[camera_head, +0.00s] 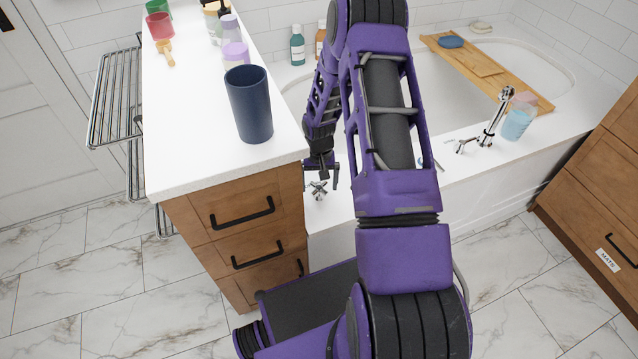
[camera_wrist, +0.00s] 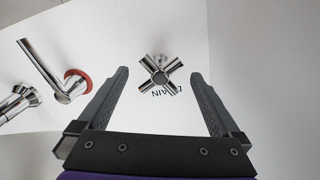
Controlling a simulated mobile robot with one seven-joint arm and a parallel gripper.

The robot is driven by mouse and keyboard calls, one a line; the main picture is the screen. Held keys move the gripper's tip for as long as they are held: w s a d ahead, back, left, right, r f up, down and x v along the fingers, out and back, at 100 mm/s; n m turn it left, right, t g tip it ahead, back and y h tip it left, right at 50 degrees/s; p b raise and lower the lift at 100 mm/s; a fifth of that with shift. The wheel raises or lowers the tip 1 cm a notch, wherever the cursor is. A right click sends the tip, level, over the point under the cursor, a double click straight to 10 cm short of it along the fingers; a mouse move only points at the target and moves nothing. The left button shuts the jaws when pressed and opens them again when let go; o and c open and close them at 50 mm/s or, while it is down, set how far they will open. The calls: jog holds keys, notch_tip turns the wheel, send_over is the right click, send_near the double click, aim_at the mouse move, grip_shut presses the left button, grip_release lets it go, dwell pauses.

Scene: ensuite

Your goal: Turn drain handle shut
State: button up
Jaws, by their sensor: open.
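The drain handle (camera_wrist: 160,75) is a chrome cross-shaped knob, with partly covered "DRAIN" lettering on the white surface beside it. In the wrist view it lies between and a little beyond the fingertips of my gripper (camera_wrist: 160,75), which is open and empty. In the head view the cross handle (camera_head: 319,188) shows on the tub ledge by the cabinet corner, just below my gripper (camera_head: 321,174).
A chrome lever with a red ring (camera_wrist: 70,88) is left of the drain handle in the wrist view. The white-topped cabinet (camera_head: 200,150), with a blue cup (camera_head: 249,104), stands close to my gripper's left.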

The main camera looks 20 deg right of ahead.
aim_at(319, 187)
notch_tip(319, 187, up, 17)
jog(key=p, duration=0.2)
jog(key=shift+r, duration=0.2)
jog(key=shift+c, duration=0.3)
